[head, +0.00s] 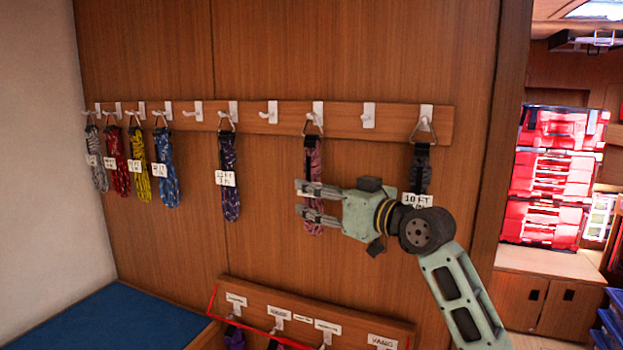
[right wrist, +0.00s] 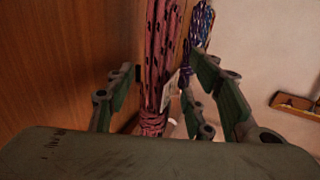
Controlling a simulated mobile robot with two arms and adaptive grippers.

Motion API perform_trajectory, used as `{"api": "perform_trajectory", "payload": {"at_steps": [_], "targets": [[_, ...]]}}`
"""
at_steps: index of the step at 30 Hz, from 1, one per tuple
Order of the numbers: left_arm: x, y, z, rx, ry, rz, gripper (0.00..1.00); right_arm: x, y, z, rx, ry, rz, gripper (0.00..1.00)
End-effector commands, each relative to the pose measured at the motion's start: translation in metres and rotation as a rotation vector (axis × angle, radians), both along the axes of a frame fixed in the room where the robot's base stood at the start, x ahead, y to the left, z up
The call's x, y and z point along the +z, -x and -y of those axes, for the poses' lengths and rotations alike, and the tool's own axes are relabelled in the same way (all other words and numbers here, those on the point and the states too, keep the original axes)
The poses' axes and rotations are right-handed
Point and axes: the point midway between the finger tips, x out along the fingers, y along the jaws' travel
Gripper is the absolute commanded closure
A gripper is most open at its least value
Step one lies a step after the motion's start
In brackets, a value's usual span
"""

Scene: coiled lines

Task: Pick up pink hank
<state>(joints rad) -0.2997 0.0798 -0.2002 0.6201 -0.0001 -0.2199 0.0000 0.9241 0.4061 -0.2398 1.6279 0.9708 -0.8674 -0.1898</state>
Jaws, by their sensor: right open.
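The pink hank (head: 313,160) hangs by a ring from a white hook on the wooden rail in the head view. Its lower part is partly covered by my right gripper (head: 318,203). In the right wrist view the pink hank (right wrist: 160,60) stands upright between the two open finger pairs of my right gripper (right wrist: 165,105), with gaps visible on both sides. A white tag shows beside it in the wrist view. My left gripper is not in view.
A dark hank (head: 421,170) hangs right of the gripper, behind my right arm. A purple-blue hank (head: 229,180) hangs to the left, and several others (head: 165,170) further left. A lower labelled rail (head: 300,325) is below. Red cases (head: 560,175) stand at right.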

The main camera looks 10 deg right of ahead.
Motion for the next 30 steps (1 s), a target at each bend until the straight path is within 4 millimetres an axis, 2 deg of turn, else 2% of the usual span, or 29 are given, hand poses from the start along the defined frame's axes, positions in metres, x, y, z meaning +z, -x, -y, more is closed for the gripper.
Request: {"api": "perform_trajectory", "payload": {"at_steps": [8,24,30], "targets": [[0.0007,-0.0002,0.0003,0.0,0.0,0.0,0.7,-0.0005,-0.0025,-0.002,0.0,0.001,0.001,0.52],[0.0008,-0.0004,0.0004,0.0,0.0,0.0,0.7,0.0,-0.0022,-0.0015,0.0,0.0,0.001,1.0],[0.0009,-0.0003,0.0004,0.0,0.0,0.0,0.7,0.0012,-0.0021,-0.0013,0.0,-0.001,0.003,1.0]]}}
